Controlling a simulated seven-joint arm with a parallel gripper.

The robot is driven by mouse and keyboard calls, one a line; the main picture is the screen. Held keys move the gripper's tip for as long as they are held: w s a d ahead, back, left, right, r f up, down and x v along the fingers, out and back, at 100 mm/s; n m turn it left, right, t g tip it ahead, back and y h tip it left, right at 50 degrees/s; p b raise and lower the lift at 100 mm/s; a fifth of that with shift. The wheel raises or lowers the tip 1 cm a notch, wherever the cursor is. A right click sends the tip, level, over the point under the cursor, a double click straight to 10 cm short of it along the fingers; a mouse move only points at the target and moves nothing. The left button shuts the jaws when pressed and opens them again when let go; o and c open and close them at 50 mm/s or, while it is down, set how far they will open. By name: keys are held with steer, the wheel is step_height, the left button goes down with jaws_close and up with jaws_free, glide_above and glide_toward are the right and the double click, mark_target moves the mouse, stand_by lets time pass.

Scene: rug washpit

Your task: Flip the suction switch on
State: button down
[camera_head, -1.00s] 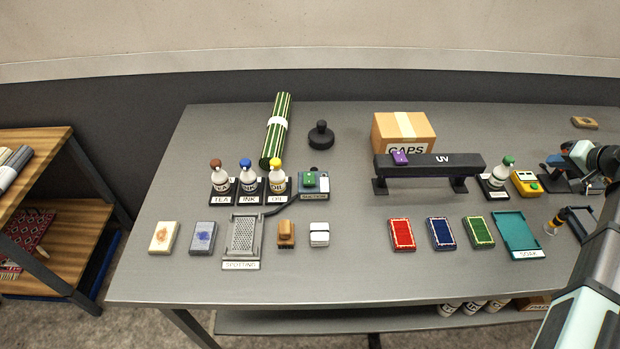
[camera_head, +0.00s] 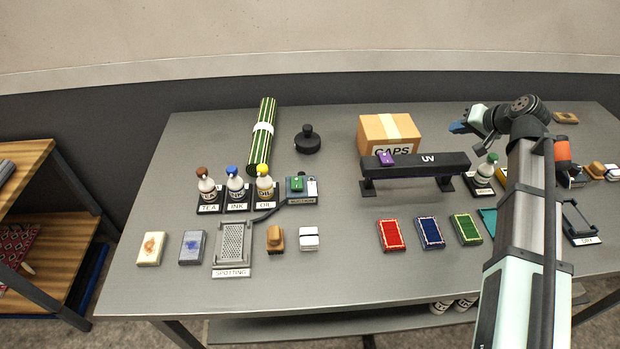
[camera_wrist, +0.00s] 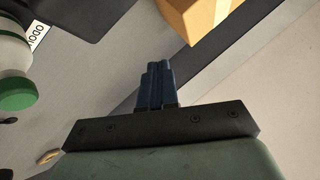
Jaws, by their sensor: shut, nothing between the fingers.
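The suction unit (camera_head: 301,188) is a small grey-blue box with a green piece on top and a white part at its right. It stands just right of the yellow-capped OIL bottle, with a label plate in front. A dark hose runs from it toward the perforated SPOTTING tray (camera_head: 232,244). The switch's position is too small to tell. My gripper (camera_head: 457,128) is shut and empty, raised above the right part of the table, well to the right of the suction unit. Its closed blue fingers show in the wrist view (camera_wrist: 158,84), with no suction unit there.
The UV bar (camera_head: 415,165) and CAPS box (camera_head: 389,135) stand between my gripper and the suction unit. TEA, INK and OIL bottles (camera_head: 235,186) stand left of the unit. A green striped roll (camera_head: 262,140) and black knob-topped weight (camera_head: 308,141) lie behind. Coloured pads (camera_head: 430,232) lie in front.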

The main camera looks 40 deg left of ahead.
steer(key=s+a+r+n+g, duration=0.2)
steer(key=s+a+r+n, duration=0.15)
steer(key=s+a, duration=1.05)
steer(key=s+a+r+n+g, duration=0.2)
steer(key=s+a+r+n, duration=0.15)
steer(key=s+a, duration=1.05)
steer(key=s+a+r+n, duration=0.1)
steer(key=s+a, duration=0.4)
steer(key=s, duration=0.3)
steer(key=m+t+h, duration=0.2)
steer(key=m+h, duration=0.1)
steer(key=h, duration=0.4)
glide_above(296, 186)
steer(key=s+d, duration=0.1)
steer(key=x, duration=0.2)
steer(key=shift+s+d, duration=0.45)
steer(key=shift+d, duration=0.1)
steer(key=x, duration=1.2)
steer(key=shift+s+d+f, duration=0.2)
steer(key=shift+s+f, duration=0.05)
steer(key=shift+s, duration=0.1)
steer(key=shift+f, duration=0.7)
